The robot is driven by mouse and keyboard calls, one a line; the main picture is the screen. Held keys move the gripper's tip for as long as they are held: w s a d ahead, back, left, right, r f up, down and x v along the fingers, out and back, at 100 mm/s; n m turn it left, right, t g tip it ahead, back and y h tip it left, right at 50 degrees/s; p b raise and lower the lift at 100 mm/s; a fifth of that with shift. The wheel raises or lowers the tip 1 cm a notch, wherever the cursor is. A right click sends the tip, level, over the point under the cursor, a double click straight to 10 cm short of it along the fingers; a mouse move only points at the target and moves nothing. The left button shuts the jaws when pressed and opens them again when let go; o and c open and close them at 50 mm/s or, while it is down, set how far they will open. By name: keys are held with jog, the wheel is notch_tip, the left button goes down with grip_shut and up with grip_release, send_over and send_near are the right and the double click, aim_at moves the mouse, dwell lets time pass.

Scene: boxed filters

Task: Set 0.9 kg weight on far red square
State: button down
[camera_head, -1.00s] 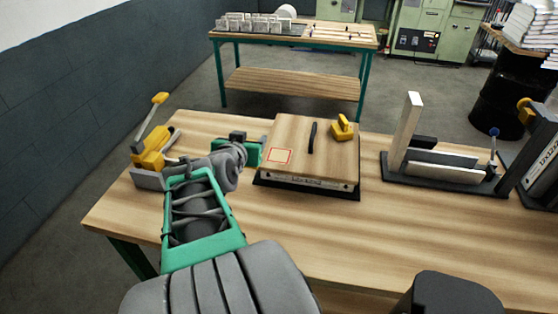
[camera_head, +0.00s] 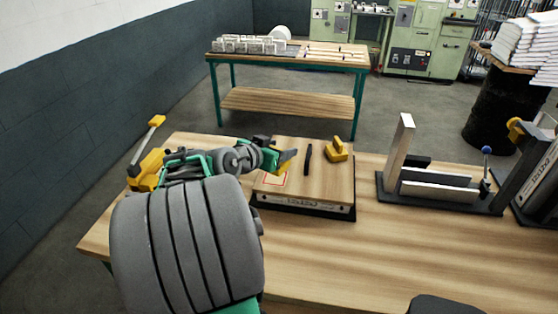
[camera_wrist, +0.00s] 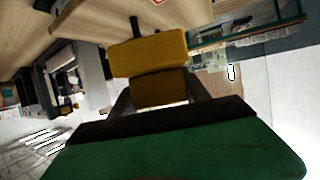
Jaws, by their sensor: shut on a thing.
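My gripper (camera_head: 276,158) is shut on a yellow weight (camera_head: 287,157), held over the left part of a wooden board on a box. In the wrist view the yellow weight (camera_wrist: 150,54) sits between the fingers of my gripper (camera_wrist: 160,90). A red square outline (camera_head: 272,181) is on the board's left part, partly covered by the gripper and weight. Part of a red outline (camera_wrist: 158,2) shows at the wrist view's top edge. No mass marking is readable.
A dark fixture with upright plates (camera_head: 440,195) is to the right. A yellow-handled clamp (camera_head: 150,160) is at the left. The front of the table (camera_head: 390,260) is clear.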

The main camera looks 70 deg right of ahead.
jog(key=d+f, duration=0.2)
jog(key=w+d+f+p, duration=0.1)
jog(key=d+f, duration=0.1)
jog(key=w+d+f, duration=0.1)
jog(key=d, duration=0.1)
jog(key=shift+w+d+f+p, duration=0.1)
jog(key=shift+d+f+p, duration=0.05)
jog(key=shift+f+p, duration=0.2)
jog(key=f, duration=0.1)
jog(key=f+p, duration=0.1)
jog(key=f, duration=0.1)
jog(key=shift+w+d+f, duration=0.1)
jog(key=shift+d, duration=0.15)
jog(key=shift+f, duration=0.35)
jog(key=shift+f, duration=0.2)
jog(key=c, duration=0.5)
grip_release()
jog(key=shift+a, duration=0.1)
